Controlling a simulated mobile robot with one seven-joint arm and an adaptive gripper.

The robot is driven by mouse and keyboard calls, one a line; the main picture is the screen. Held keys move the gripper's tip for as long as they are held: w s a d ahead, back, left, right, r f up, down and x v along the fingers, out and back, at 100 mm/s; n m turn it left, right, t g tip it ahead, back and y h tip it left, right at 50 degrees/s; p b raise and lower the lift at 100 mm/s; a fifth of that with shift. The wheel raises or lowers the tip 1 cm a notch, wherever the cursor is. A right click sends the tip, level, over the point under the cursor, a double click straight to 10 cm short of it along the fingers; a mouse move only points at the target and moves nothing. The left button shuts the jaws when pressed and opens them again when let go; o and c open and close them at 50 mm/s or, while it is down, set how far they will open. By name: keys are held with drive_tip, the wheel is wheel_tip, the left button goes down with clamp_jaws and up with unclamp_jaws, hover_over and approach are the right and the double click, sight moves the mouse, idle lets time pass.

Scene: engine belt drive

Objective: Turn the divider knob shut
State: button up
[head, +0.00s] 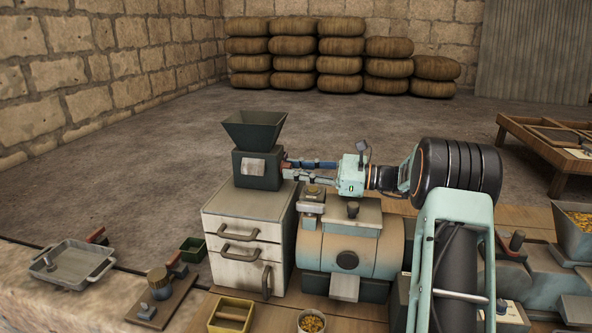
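My gripper (285,169) reaches left from my arm, level with the right side of a dark green box with a flared hopper (254,128) on top. Its blue upper finger and grey lower finger draw closer together toward the tips, with a narrow gap between them. The tips are at or very near the box's right side. I cannot tell whether they touch it or hold a small knob there. No knob clearly marked as the divider's can be made out; one on that side would be hidden by the fingers.
The box stands on a white drawer cabinet (238,232). A grey tray (72,265) lies at left. Open floor is behind.

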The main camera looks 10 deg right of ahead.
clamp_jaws()
drive_tip(key=shift+f+n+b, duration=0.1)
drive_tip(key=shift+n+b, duration=0.3)
drive_tip(key=n+b, duration=0.9)
drive_tip(key=n, duration=0.3)
drive_tip(key=shift+f+b, duration=0.15)
drive_tip(key=shift+b, duration=0.2)
drive_tip(key=n+b, duration=0.2)
drive_tip(key=n, duration=0.1)
drive_tip(key=shift+y+b, duration=0.3)
drive_tip(key=shift+r+n+b, duration=0.2)
drive_tip(key=shift+n+b, duration=0.5)
drive_tip(key=shift+n, duration=0.4)
drive_tip(key=shift+g, duration=0.3)
